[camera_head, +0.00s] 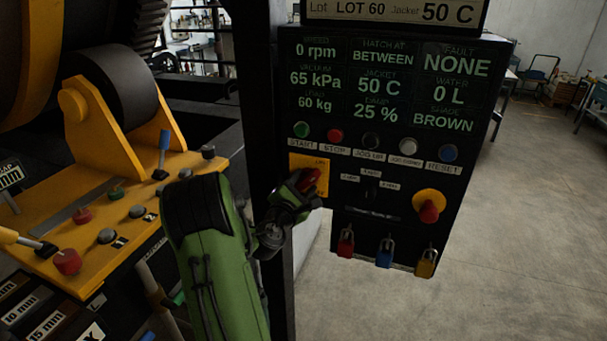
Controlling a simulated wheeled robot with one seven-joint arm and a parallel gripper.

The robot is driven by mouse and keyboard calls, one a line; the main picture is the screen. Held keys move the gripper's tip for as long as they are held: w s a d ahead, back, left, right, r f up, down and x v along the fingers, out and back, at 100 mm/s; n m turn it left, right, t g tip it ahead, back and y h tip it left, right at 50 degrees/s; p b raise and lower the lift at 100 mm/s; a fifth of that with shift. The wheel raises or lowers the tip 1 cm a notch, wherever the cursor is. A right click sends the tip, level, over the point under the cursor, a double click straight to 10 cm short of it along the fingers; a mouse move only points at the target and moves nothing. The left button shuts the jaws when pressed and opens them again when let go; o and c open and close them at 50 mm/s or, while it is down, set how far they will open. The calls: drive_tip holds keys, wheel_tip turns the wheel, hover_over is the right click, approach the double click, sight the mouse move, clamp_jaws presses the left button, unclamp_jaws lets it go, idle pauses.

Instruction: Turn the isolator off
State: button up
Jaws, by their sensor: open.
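The isolator is a red rotary handle (309,179) on a square yellow plate (323,163), at the left side of the black control panel (385,180). The handle looks tilted, its upper end towards the right. My gripper (304,184) is open at the handle, with its dark fingers over the lower left of the plate. The fingers hide part of the handle and plate. I cannot tell whether they touch the handle.
Above the isolator is a row of buttons, including green START (301,130) and red STOP (335,135). A red mushroom knob (429,211) on a yellow disc is at the right. Padlocks (385,255) hang below. A dark post (265,120) stands left of the panel.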

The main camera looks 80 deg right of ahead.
drive_tip(key=shift+s+d, duration=0.1)
drive_tip(key=shift+d, duration=0.5)
clamp_jaws()
drive_tip(key=shift+m, duration=0.3)
drive_tip(key=m+b, duration=0.4)
drive_tip(key=shift+f, duration=0.15)
drive_tip(key=m+b, duration=0.4)
drive_tip(key=shift+m, duration=0.4)
drive_tip(key=m+b, duration=0.4)
drive_tip(key=b, duration=0.1)
drive_tip(key=shift+m+b, duration=0.3)
drive_tip(key=m+b, duration=0.3)
drive_tip(key=b, duration=0.1)
drive_tip(key=shift+m, duration=0.4)
